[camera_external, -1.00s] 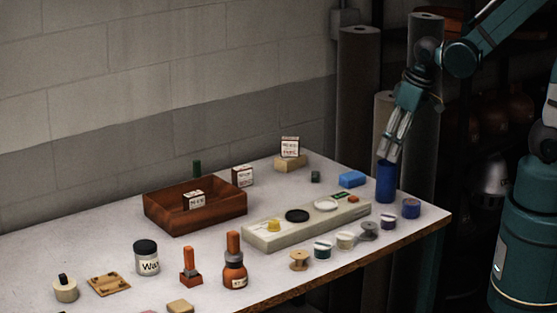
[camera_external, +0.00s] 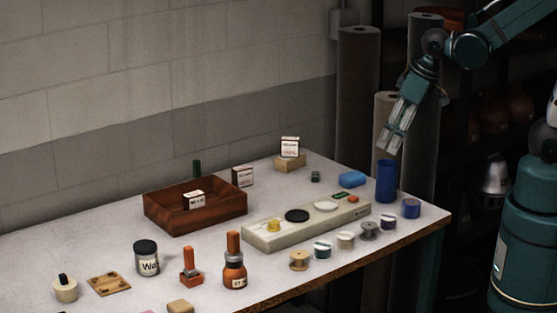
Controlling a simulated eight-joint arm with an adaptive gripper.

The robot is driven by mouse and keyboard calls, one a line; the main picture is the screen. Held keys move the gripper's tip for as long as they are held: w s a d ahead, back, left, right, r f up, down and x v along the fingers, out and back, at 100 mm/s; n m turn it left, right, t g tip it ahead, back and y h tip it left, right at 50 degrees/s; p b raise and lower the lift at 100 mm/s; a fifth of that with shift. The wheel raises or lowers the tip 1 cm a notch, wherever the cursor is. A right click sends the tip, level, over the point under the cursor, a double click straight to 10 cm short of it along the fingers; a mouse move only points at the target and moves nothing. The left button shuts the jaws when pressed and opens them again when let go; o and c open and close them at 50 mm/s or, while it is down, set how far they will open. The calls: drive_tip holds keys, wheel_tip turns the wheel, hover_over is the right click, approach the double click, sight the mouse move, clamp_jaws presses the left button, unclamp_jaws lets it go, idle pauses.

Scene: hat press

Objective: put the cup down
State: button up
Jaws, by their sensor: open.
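A tall blue cup (camera_external: 386,184) stands upright on the table near its right end, behind a small blue spool. My gripper (camera_external: 392,148) is open and empty. In the picture it is just above the cup's rim, apart from it, with its fingers pointing down and slightly left.
A pale panel (camera_external: 262,238) with discs and small pieces lies left of the cup. A row of spools (camera_external: 369,230) lines the front edge. A wooden tray (camera_external: 225,207) stands farther left. The right table edge is close.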

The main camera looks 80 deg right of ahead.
drive_tip(key=s+a+r+n+t+y, duration=0.1)
drive_tip(key=s+a+r+n+t, duration=0.2)
drive_tip(key=a+r, duration=0.8)
drive_tip(key=shift+a, duration=0.95)
